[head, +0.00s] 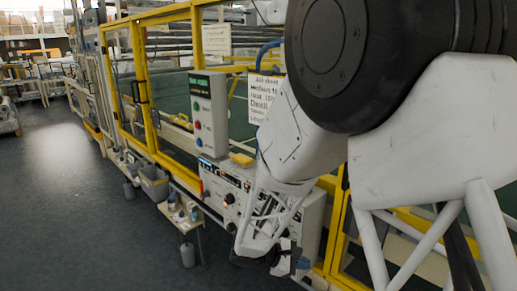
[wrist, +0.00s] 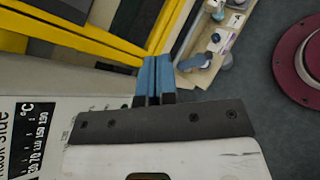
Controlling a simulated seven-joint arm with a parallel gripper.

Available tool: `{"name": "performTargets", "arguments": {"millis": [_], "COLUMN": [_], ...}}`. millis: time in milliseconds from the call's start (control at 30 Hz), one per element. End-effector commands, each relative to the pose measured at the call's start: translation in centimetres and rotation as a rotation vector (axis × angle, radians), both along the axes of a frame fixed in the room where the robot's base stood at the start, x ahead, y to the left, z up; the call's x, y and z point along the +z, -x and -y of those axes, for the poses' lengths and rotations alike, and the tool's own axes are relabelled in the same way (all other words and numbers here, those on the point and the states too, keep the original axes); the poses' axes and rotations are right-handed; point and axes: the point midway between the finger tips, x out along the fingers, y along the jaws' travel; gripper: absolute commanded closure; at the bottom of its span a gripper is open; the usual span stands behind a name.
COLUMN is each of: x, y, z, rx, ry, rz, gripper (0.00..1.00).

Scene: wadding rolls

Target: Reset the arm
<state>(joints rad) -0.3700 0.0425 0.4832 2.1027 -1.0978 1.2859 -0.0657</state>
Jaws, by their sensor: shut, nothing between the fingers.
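My gripper (head: 282,262) hangs low in the head view, at the end of my white arm, in front of the machine's lower front. In the wrist view its two blue fingers (wrist: 154,78) lie against each other with nothing between them. The fingertips point towards a yellow frame bar and touch nothing that I can make out. In the head view the fingers are small and partly hidden by the wrist.
A yellow-framed machine guard (head: 140,80) runs along the right side. A control box (head: 208,112) and a white control panel (head: 225,188) stand close to my arm. A grey bin (head: 155,184) and a small wooden stand (head: 197,235) with bottles are near. The floor (head: 60,200) at left is clear.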

Motion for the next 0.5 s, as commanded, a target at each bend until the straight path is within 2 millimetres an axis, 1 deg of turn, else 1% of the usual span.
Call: {"name": "performTargets", "arguments": {"millis": [33,100,300,500], "x": [1.1,2.3,5.6,8.5], "y": [0.6,1.7,4.6,7.8], "z": [0.6,1.4,3.3,4.6], "rx": [-0.035,-0.083,-0.219,-0.347], "ry": [-0.031,-0.072,-0.198,-0.325], "rz": [0.02,0.043,0.114,0.191], "gripper": [1.0,1.0,1.0,1.0]}}
